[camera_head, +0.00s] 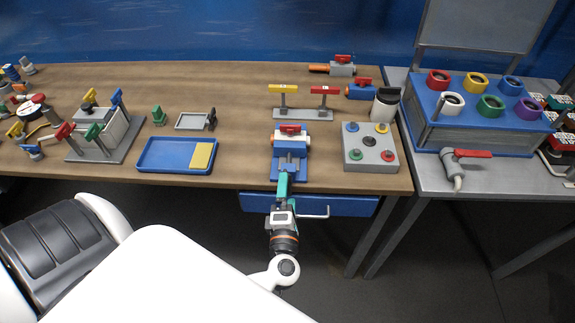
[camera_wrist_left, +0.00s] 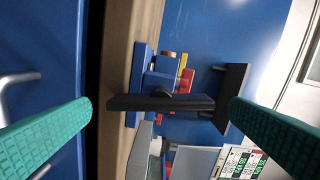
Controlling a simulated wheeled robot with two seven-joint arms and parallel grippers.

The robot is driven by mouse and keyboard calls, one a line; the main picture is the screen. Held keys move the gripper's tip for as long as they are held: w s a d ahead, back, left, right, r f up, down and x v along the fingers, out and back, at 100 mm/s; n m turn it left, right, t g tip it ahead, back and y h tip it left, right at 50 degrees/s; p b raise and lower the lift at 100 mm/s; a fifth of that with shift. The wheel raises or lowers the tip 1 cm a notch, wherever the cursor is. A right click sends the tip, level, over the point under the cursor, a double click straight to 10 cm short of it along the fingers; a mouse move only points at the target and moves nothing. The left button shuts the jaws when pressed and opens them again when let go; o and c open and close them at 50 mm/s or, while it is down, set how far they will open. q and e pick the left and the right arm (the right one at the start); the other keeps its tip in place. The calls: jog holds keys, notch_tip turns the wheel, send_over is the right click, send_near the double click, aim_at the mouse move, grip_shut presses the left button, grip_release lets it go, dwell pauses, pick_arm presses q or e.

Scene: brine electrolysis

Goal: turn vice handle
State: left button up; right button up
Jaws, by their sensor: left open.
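The blue vice (camera_head: 299,163) stands at the front edge of the wooden bench in the head view. In the left wrist view its blue body (camera_wrist_left: 146,80) shows behind a dark bar-shaped handle (camera_wrist_left: 160,103). My left gripper (camera_head: 284,178) comes up from below in front of the vice, and its teal fingers hide part of the vice's front. In the left wrist view my left gripper (camera_wrist_left: 163,105) is open, with the handle between its fingertips and a gap on both sides. The handle cannot be made out clearly in the head view. My right gripper is not in view.
A blue drawer (camera_head: 350,205) with a metal pull lies below the bench edge by my arm. A grey block with coloured knobs (camera_head: 355,161) stands right of the vice. A blue tray (camera_head: 151,166) lies left. Red and yellow T-handles (camera_head: 322,90) stand behind.

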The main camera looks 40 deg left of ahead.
pick_arm(q)
jog(key=b+v, duration=0.2)
jog(key=v, duration=0.8)
jog(key=shift+s, duration=0.25)
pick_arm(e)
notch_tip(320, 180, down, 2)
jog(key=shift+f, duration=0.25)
pick_arm(q)
jog(key=shift+d, duration=0.1)
jog(key=shift+c, duration=0.3)
